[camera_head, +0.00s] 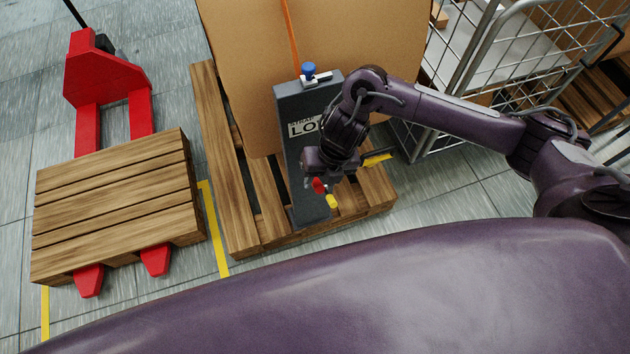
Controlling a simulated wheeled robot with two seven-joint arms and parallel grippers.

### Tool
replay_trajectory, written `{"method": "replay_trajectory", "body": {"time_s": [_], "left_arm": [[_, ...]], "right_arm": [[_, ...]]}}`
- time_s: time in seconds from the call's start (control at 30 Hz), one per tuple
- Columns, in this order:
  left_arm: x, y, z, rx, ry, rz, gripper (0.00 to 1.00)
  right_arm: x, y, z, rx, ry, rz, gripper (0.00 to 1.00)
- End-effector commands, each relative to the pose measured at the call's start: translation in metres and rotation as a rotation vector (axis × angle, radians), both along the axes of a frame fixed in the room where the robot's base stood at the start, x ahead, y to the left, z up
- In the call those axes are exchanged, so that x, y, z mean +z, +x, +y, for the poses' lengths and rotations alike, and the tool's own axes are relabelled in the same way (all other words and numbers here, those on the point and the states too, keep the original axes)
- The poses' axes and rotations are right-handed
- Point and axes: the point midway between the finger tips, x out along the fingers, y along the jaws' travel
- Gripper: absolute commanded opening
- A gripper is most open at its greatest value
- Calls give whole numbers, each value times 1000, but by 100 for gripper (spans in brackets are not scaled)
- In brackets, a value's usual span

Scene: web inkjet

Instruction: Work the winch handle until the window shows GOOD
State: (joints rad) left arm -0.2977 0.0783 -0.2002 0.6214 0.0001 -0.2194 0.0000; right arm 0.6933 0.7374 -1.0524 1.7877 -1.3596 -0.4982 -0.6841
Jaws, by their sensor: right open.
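The winch is a dark grey upright post (290,120) in front of a large cardboard box, with a blue knob (309,69) on top. Its pale window (303,128) shows "LO" under the word "STRAP"; the rest is hidden behind my right arm. My right gripper (332,182) is open at the post's lower right side. A red part (318,185) and yellow parts (333,202) show around it; I cannot tell which belong to the winch handle. The handle is mostly hidden, and contact is not clear. My left gripper is out of view.
The post and the cardboard box (235,60) stand on a wooden pallet (235,200). An orange strap (291,35) runs up the box. A red pallet jack (85,130) with another pallet (110,205) is at left. A wire cage cart (460,75) stands at right.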

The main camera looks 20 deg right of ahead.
Motion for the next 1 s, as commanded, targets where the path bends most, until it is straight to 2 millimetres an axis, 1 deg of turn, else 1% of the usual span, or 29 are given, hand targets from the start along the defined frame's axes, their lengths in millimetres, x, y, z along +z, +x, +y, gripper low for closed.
{"method": "replay_trajectory", "body": {"time_s": [0.03,0.1,0.23,0.33,0.4,0.53,0.67,0.9,1.0], "left_arm": [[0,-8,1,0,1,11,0],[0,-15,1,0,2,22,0],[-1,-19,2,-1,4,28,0],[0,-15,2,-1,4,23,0],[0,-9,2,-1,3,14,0],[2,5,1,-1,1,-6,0],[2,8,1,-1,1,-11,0],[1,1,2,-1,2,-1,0],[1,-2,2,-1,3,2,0]], "right_arm": [[-9,-1,2,-1,0,4,43],[-20,0,4,-1,1,4,43],[-37,0,8,-2,0,4,43],[-45,1,10,-2,0,1,43],[-48,1,11,-2,0,0,43],[-49,2,11,-1,1,-1,43],[-49,1,11,-1,1,-1,43],[-49,1,11,-1,0,-1,12],[-49,1,11,-2,0,-1,0]]}}
